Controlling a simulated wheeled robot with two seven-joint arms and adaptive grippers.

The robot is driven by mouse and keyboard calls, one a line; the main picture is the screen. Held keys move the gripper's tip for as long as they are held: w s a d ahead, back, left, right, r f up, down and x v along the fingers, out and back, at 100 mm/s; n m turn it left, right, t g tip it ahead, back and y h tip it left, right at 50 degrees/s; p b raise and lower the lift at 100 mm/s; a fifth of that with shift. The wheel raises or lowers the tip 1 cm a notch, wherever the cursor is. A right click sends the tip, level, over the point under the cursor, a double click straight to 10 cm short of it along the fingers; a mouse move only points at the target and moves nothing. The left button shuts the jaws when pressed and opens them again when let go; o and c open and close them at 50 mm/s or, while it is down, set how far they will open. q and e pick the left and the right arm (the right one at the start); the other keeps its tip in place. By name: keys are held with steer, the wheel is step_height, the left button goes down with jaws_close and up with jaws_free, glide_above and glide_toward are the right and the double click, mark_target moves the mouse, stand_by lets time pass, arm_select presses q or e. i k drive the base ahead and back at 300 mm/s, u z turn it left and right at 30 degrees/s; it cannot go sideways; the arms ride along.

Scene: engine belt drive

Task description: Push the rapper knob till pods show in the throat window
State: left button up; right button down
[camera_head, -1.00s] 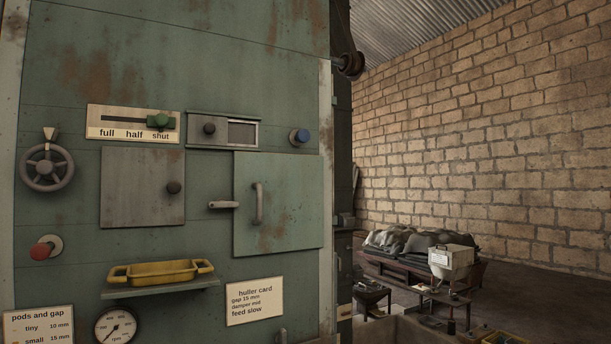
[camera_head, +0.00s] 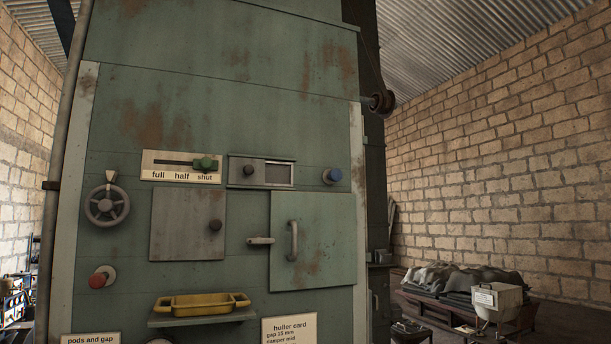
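A blue round knob (camera_head: 332,176), which looks like the rapper knob, sticks out on the upper right of the green machine front (camera_head: 250,110). To its left is a small framed window (camera_head: 279,174), probably the throat window. Its pane looks plain grey, and I can make out no pods in it. A dark knob (camera_head: 249,170) sits on the plate at the window's left. Neither of my grippers is in view, and nothing touches the blue knob.
A green slide handle (camera_head: 205,163) stands by "shut". Below are a handwheel (camera_head: 107,205), a hatch door (camera_head: 314,240) with handle, a red button (camera_head: 98,280) and a yellow tray (camera_head: 202,303) on a shelf. A loaded bench (camera_head: 470,290) stands at right.

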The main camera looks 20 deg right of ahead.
mark_target(335, 174)
steer(key=u, duration=0.45)
steer(key=k, duration=0.5)
steer(key=u, duration=0.4)
steer(key=i, duration=0.8)
steer(key=z, duration=0.85)
steer(key=i, duration=1)
steer(key=z, duration=1.15)
steer(key=i, duration=0.25)
steer(key=z, duration=0.25)
